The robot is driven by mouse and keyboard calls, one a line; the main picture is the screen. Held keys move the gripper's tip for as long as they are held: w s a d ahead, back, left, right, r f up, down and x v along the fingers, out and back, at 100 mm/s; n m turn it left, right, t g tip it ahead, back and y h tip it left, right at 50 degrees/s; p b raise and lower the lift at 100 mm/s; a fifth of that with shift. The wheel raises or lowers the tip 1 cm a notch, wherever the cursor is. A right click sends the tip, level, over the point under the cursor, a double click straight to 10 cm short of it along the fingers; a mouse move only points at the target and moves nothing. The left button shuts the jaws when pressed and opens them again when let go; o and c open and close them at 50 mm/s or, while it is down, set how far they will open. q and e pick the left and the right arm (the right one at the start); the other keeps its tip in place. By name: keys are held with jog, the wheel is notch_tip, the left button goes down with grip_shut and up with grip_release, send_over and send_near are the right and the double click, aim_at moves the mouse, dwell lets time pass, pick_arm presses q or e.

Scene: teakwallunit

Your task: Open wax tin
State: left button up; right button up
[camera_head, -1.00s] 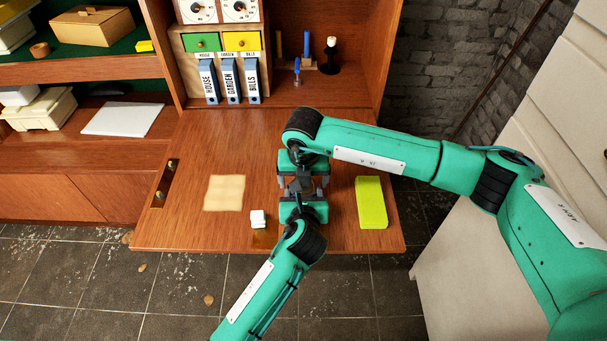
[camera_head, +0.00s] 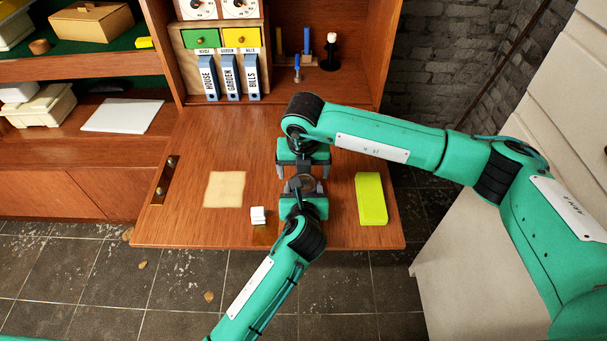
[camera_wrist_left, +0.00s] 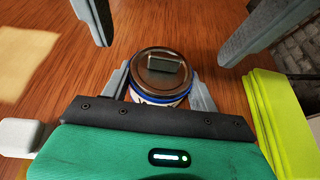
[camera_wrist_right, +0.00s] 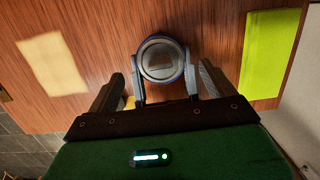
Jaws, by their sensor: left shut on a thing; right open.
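The wax tin (camera_head: 304,184) is a small round tin with a dark metallic lid and a blue band. The left wrist view shows the tin (camera_wrist_left: 160,76) upright, its lid on with a raised bar across it. My left gripper (camera_head: 303,190) is shut on the tin's sides, one finger each side. The tin also shows in the right wrist view (camera_wrist_right: 161,60). My right gripper (camera_head: 303,172) is open, its fingers spread wide of the tin and not touching it. Its fingertips show at the top of the left wrist view.
On the wooden flap (camera_head: 200,150) lie a beige cloth (camera_head: 224,189) and a small white block (camera_head: 258,215) left of the grippers, and a lime green block (camera_head: 371,199) to the right. The flap's left part has free room.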

notch_tip(320, 180, up, 9)
jog(key=s, duration=0.1)
jog(key=shift+s, duration=0.2)
pick_arm(q)
jog(key=o, duration=1.5)
jog(key=p+v, duration=0.1)
jog(key=v, duration=1.2)
jog(key=shift+w+p, duration=0.1)
jog(key=shift+p, duration=0.3)
jog(key=shift+s+r, duration=0.2)
jog(key=shift+s, duration=0.2)
pick_arm(e)
jog(key=shift+r, duration=0.95)
